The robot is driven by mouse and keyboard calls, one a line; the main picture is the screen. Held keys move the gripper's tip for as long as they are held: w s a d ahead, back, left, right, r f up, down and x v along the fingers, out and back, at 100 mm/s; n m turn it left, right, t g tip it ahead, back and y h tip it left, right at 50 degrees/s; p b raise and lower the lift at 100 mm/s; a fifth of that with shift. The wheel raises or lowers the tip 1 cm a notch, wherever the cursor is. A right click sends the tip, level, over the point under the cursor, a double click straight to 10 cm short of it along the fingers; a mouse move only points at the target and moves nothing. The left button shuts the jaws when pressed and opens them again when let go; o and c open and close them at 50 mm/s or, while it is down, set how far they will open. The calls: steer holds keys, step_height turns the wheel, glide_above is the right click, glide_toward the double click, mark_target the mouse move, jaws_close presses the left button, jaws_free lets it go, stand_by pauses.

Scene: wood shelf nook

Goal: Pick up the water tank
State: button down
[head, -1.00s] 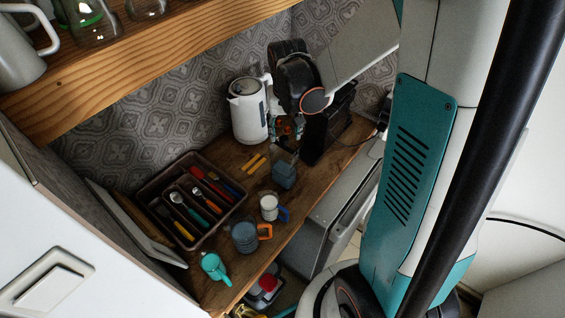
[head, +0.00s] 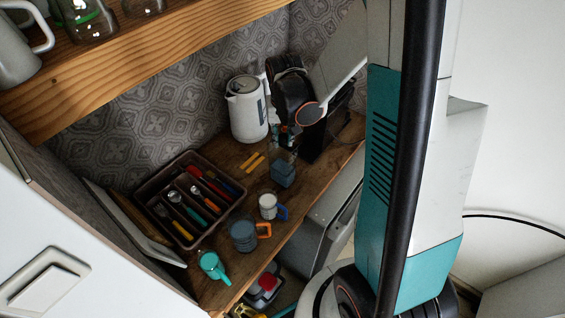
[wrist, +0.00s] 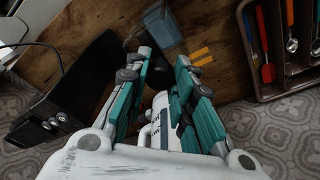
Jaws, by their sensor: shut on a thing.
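The water tank (head: 283,174) is a clear box with blue-tinted contents, upright on the wooden counter. It also shows at the top of the wrist view (wrist: 165,28), just beyond my fingertips. My gripper (head: 287,138) points down behind the tank, between the white kettle and the black machine. In the wrist view, the teal fingers (wrist: 164,60) close in at the tank's near end. The exact contact is partly hidden. The tank still looks to be at counter level.
The white kettle (head: 247,110) stands close left of my gripper. The black machine (head: 325,130) is close on the right. A wooden shelf (head: 150,75) hangs above.

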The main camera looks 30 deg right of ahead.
steer(key=shift+r, duration=0.1)
stand_by(0.3)
step_height(320, 180, up, 20)
steer(key=p, duration=0.2)
stand_by(1.1)
